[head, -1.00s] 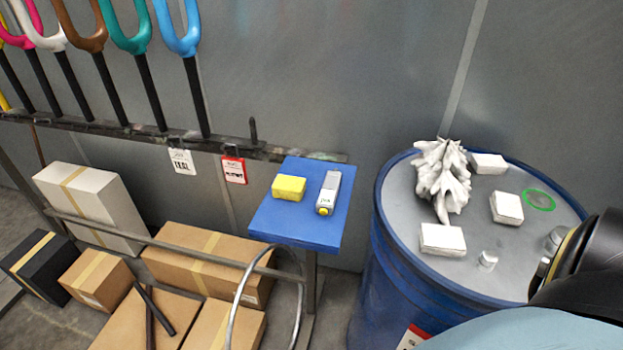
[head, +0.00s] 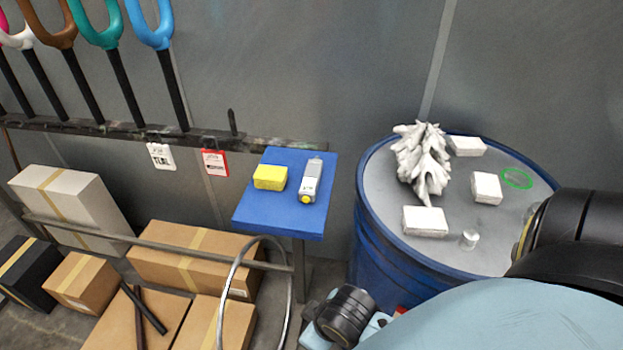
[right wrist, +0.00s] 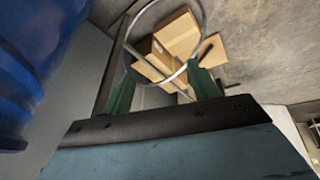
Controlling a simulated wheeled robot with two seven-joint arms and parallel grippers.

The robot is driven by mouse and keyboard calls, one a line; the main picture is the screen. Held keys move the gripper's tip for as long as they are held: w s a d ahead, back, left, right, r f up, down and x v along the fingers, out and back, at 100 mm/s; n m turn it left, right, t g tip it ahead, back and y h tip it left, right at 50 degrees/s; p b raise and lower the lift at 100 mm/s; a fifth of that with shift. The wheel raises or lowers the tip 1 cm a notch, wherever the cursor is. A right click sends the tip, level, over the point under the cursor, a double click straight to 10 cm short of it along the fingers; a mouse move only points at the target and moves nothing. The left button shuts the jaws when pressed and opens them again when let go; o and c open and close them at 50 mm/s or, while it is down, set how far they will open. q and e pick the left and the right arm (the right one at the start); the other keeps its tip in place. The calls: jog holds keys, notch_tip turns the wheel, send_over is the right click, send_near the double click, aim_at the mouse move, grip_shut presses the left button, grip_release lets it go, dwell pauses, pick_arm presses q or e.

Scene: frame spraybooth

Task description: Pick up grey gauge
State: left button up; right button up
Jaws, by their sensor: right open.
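The grey gauge (head: 311,181) is a small grey and white handheld device with a yellow tip. It lies on the right half of a small blue shelf (head: 295,223) in the head view, beside a yellow block (head: 270,177). My right gripper (right wrist: 163,88) shows in the right wrist view with two green fingers spread apart and nothing between them. It faces the metal hoop and floor boxes, away from the gauge. In the head view, parts of my right arm show at the lower right, but its fingers are hidden. My left gripper is in no view.
A blue drum (head: 372,245) right of the shelf bears white blocks (head: 487,188), a white crumpled piece (head: 422,160) and a green ring (head: 516,178). A metal hoop (head: 228,290) stands below the shelf. Cardboard boxes (head: 190,250) lie at lower left. Coloured forks (head: 155,25) hang on the wall rack.

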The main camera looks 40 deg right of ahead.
jog(key=w+a+r+n+t+y, duration=0.1)
jog(key=w+a+r+n+t, duration=0.1)
jog(key=w+r+n+t, duration=0.6)
jog(key=w+a+r+n+t+y, duration=0.15)
jog(key=w+r+n+t, duration=0.25)
jog(key=w+r, duration=0.9)
jog(key=w+a+r+n+y, duration=0.3)
jog(key=a+r+n+y, duration=0.7)
jog(key=n, duration=0.6)
jog(key=n+g+h, duration=1.3)
jog(key=n+g, duration=0.3)
jog(key=n, duration=1.5)
send_over(313, 172)
jog(key=f, duration=0.1)
jog(key=shift+y, duration=0.25)
jog(key=f, duration=0.4)
jog(key=d+f, duration=0.1)
jog(key=f, duration=0.4)
jog(key=a+f+p, duration=0.1)
jog(key=f, duration=0.2)
jog(key=shift+w+f, duration=0.15)
jog(key=shift+f, duration=0.45)
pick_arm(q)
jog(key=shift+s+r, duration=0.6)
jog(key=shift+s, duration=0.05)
